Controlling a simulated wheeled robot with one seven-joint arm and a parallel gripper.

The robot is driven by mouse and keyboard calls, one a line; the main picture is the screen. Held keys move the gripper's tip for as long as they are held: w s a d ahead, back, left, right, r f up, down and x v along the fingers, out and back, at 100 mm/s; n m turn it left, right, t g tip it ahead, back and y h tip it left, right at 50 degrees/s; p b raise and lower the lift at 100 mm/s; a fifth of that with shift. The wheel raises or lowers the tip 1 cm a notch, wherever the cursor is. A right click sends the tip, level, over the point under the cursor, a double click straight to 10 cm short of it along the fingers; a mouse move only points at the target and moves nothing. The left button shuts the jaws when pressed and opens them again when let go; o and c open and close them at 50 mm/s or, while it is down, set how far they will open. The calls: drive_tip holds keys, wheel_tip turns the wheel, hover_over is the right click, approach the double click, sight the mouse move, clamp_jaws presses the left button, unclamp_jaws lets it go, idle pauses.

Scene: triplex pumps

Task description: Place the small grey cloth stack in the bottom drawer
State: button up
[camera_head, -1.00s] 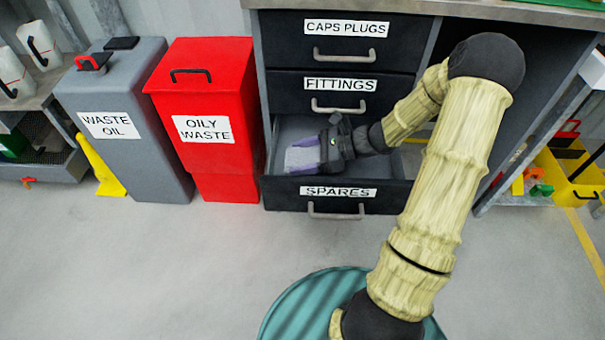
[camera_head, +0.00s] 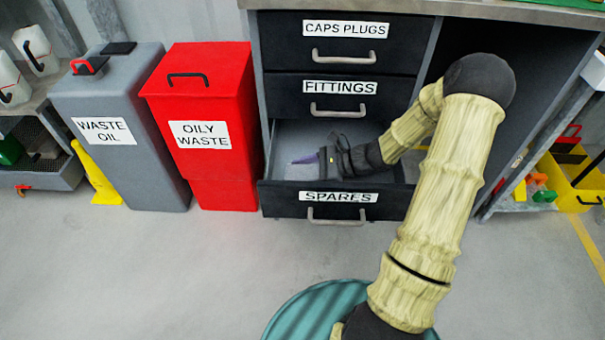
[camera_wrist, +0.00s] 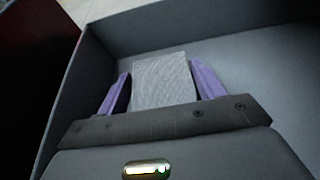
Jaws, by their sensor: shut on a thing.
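The small grey cloth stack (camera_wrist: 165,82) is between the two purple fingers of my gripper (camera_wrist: 161,72) in the wrist view, and my gripper is shut on it. In the head view my gripper (camera_head: 305,160) is inside the open bottom drawer, labelled SPARES (camera_head: 280,203), reaching in from the right and pointing left. The cloth is hard to make out against the pale drawer floor there. The drawer's side wall (camera_wrist: 63,95) shows in the wrist view. I cannot tell whether the cloth touches the floor.
The FITTINGS drawer (camera_head: 285,98) and CAPS PLUGS drawer (camera_head: 280,40) above are shut. A red oily waste bin (camera_head: 205,90) and grey waste oil bin (camera_head: 140,160) stand left of the cabinet. The drawer floor around the gripper looks clear.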

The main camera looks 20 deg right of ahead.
drive_tip(key=shift+a+f, duration=0.1)
drive_tip(key=shift+f, duration=0.05)
drive_tip(key=o, duration=1)
drive_tip(key=shift+s+d+r+p, duration=0.15)
drive_tip(key=shift+d+r+p, duration=0.15)
drive_tip(key=shift+r, duration=0.1)
drive_tip(key=p+v, duration=0.6)
drive_tip(key=v, duration=0.4)
drive_tip(key=shift+s+d+r, duration=0.1)
drive_tip(key=shift+d+r, duration=0.05)
drive_tip(key=shift+d, duration=0.5)
